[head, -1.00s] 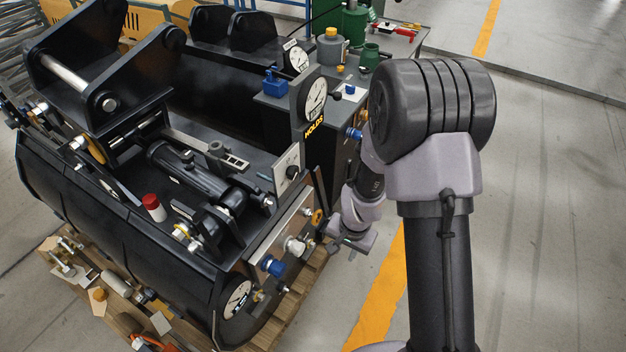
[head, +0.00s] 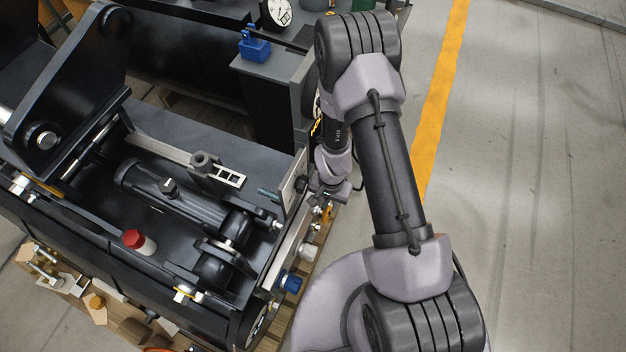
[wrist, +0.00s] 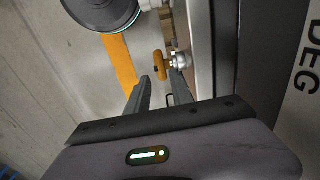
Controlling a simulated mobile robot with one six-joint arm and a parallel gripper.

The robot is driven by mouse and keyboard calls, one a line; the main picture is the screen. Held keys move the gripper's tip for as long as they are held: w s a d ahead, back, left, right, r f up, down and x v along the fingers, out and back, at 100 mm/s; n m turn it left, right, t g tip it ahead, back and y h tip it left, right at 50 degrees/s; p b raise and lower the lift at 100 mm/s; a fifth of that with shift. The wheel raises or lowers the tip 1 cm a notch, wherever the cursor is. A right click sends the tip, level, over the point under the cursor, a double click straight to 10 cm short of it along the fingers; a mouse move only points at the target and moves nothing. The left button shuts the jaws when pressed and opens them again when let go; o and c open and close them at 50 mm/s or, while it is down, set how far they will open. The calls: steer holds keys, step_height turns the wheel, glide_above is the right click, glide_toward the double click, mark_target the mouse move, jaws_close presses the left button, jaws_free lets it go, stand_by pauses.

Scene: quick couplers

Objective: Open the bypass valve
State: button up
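The valve's orange-yellow handle (wrist: 159,65) sits on a silver fitting (wrist: 180,61) on the side of a panel in the wrist view. In the head view the handle (head: 327,213) shows as a small orange piece at the panel edge, just below my gripper (head: 330,192). In the wrist view my gripper (wrist: 158,88) is open, with its two dark fingers apart and nothing between them. The handle lies just beyond the fingertips, roughly in line with the gap. I cannot tell the exact distance. The head view shows the fingers too small to judge.
A blue coupler (head: 290,283) and a silver coupler (head: 308,251) stick out of the same panel below the handle. The black attachment (head: 60,130) fills the left. A wooden pallet (head: 318,240) lies underneath. Open floor (head: 530,150) is to the right.

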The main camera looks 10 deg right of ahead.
mark_target(328, 211)
steer(key=shift+w+a, duration=0.1)
steer(key=shift+w, duration=0.4)
steer(key=shift+s+f+b, duration=0.1)
steer(key=shift+f+b, duration=0.05)
steer(key=shift+b, duration=0.2)
steer(key=f+b, duration=0.4)
steer(key=b, duration=0.1)
steer(key=s+f+b, duration=0.1)
steer(key=f+b, duration=0.1)
steer(key=f, duration=0.1)
steer(key=shift+f, duration=0.1)
steer(key=shift+w+r, duration=0.1)
steer(key=shift+r, duration=0.1)
jaws_close()
